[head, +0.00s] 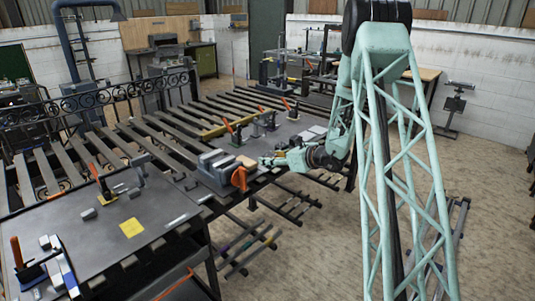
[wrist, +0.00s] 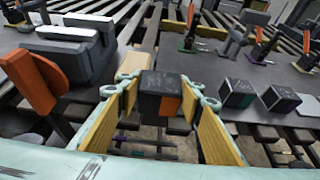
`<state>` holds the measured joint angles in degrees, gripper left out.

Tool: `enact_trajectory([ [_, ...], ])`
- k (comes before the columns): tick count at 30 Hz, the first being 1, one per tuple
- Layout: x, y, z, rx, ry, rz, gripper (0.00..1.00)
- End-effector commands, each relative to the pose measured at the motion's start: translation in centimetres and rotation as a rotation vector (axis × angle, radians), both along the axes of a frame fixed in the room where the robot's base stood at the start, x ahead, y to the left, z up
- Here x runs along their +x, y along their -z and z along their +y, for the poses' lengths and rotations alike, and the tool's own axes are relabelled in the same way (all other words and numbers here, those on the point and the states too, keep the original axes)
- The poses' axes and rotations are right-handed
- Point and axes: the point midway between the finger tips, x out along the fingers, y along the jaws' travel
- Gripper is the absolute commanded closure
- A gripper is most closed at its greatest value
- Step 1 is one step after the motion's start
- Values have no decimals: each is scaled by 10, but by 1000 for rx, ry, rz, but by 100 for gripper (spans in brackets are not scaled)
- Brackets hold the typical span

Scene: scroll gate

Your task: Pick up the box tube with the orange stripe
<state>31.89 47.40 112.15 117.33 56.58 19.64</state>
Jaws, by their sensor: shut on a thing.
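The box tube with the orange stripe (wrist: 157,97) is a short dark block with an orange patch on its right side. It sits between the yellow-padded fingers of my gripper (wrist: 166,92) in the wrist view. My gripper is shut on it. In the head view my gripper (head: 272,160) is at the near edge of the slatted table, right of the grey vise; the tube is too small to make out there. Two similar dark tubes, one with greenish edges (wrist: 237,93) and one with pale edges (wrist: 279,98), stand to the right, apart from my gripper.
The grey vise (wrist: 75,50) and an orange handle (wrist: 35,80) stand close on the left. Several upright clamps (wrist: 190,30) stand behind. A dark side table (head: 95,240) with a yellow square (head: 131,227) is at front left. Open floor lies to the right.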

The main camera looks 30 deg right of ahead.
Motion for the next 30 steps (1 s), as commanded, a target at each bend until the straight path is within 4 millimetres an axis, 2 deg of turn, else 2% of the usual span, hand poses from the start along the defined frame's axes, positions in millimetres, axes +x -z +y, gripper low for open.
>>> enact_trajectory([
  [6, -35, -4, 9, 1, 2, 1, 80],
  [12, -53, -5, 14, 1, 1, 0, 80],
  [18, -60, -6, 17, 0, 0, 0, 80],
  [30, -60, -6, 17, 0, 1, 0, 80],
])
